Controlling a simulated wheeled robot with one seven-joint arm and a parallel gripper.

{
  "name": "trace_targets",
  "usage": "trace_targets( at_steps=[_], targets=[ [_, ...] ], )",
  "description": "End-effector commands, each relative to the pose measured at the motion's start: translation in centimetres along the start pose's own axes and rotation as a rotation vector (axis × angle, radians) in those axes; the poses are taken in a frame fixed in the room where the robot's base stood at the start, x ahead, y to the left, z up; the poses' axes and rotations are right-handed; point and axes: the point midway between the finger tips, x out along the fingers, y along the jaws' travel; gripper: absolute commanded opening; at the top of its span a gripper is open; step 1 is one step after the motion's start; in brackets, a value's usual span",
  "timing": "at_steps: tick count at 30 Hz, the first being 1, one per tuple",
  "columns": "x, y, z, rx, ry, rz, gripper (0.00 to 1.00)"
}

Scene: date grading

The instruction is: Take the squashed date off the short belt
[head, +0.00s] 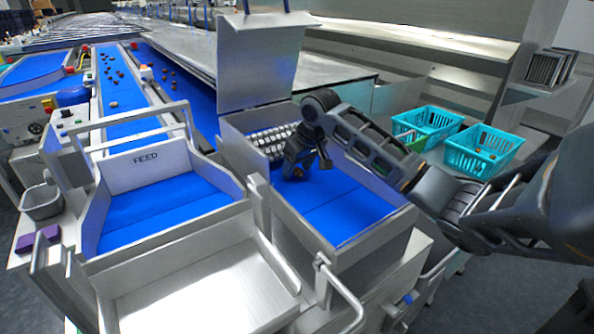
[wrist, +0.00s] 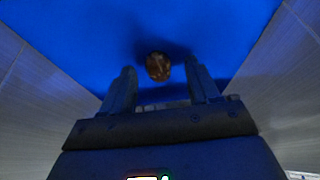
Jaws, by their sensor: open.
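The brown date (wrist: 158,66) lies on the blue short belt (wrist: 90,35) in the wrist view, between and just beyond my two fingertips. In the head view a small part of the date (head: 298,172) shows beneath my gripper (head: 306,168), on the short belt (head: 340,208) inside its metal-walled trough. My gripper also shows in the wrist view (wrist: 160,75), with its fingers apart and nothing between them touching the date. I cannot tell the exact height of the fingertips above the belt.
Metal side walls (wrist: 35,75) flank the belt. A roller brush (head: 270,142) and an upright metal lid (head: 258,60) stand at its far end. Two teal baskets (head: 428,122) (head: 482,150) stand to the right. The FEED hopper (head: 160,195) is at left.

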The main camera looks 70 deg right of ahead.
Motion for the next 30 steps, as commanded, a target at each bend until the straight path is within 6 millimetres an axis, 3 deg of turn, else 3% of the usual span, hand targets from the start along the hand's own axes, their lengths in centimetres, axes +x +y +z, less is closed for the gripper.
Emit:
trace_targets(
  at_steps=[7,21,30],
  targets=[
    [0.19,0.0,0.0,0.0,0.001,0.0,0.61],
    [0.16,0.0,0.0,-0.001,0.0,0.0,0.16],
    [-0.23,0.01,-0.19,-0.001,0.001,0.001,0.15]
  ],
)
